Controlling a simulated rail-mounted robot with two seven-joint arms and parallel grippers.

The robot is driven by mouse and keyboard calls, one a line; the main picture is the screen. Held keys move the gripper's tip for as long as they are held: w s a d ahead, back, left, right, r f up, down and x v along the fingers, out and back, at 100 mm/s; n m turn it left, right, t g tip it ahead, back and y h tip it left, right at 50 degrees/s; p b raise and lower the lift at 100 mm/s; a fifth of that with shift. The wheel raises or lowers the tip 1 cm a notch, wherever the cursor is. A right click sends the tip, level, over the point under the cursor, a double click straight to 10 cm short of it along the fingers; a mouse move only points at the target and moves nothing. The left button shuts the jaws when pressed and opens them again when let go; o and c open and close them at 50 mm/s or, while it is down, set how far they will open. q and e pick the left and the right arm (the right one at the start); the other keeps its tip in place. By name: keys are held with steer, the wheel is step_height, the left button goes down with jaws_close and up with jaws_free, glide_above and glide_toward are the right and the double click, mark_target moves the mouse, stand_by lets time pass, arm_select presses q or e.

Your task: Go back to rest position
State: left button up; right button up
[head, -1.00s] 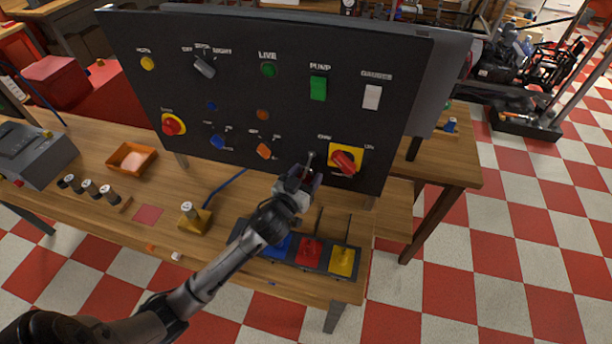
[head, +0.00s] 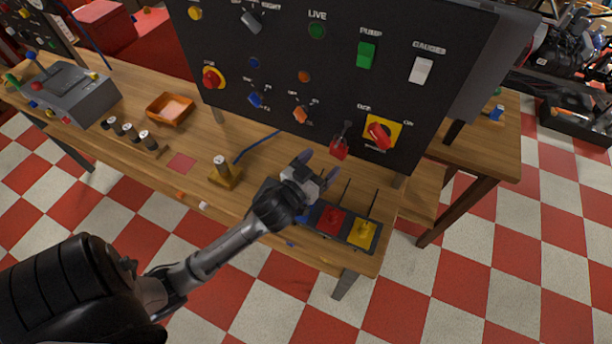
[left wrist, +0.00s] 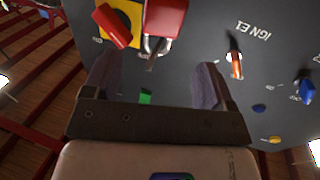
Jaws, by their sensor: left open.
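My left gripper (head: 318,168) is open and empty in front of the black panel (head: 300,62), below its hasp. In the left wrist view its two fingers (left wrist: 155,82) stand apart with nothing between them. A red padlock (head: 339,149) hangs at the hasp left of the red rotary switch (head: 379,136) on its yellow plate. In the left wrist view the padlock (left wrist: 166,17) is beyond the fingertips, clear of them, beside the red switch handle (left wrist: 112,26). Whether its shackle is fully closed I cannot tell. My right gripper is not in view.
Below the gripper, a tray holds red (head: 331,219) and yellow (head: 361,233) blocks; a blue one is partly hidden. A brass-coloured stand (head: 224,175), an orange bin (head: 170,109) and a grey control box (head: 75,95) stand on the wooden bench. The checkered floor in front is open.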

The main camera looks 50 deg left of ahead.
arm_select(q)
steer(key=shift+s+d, duration=0.25)
steer(key=shift+s, duration=1.2)
steer(key=shift+s+d, duration=0.2)
steer(key=shift+s, duration=1.2)
steer(key=s+a+f+m+g+y, duration=0.1)
steer(key=s+a+f+m+g, duration=0.1)
steer(key=s+f+g, duration=0.4)
steer(key=s+d+f+m+g+h, duration=0.1)
steer(key=s+d+f+g+h, duration=0.1)
steer(key=s+d+f+g, duration=0.35)
steer(key=s+d+f+m+g+h, duration=0.1)
steer(key=s+d+f+g+h, duration=0.15)
steer(key=s+d, duration=0.5)
step_height(320, 180, up, 32)
steer(key=a+p, duration=0.1)
steer(key=p, duration=3.1)
steer(key=shift+a+f, duration=0.15)
steer(key=shift+f, duration=0.05)
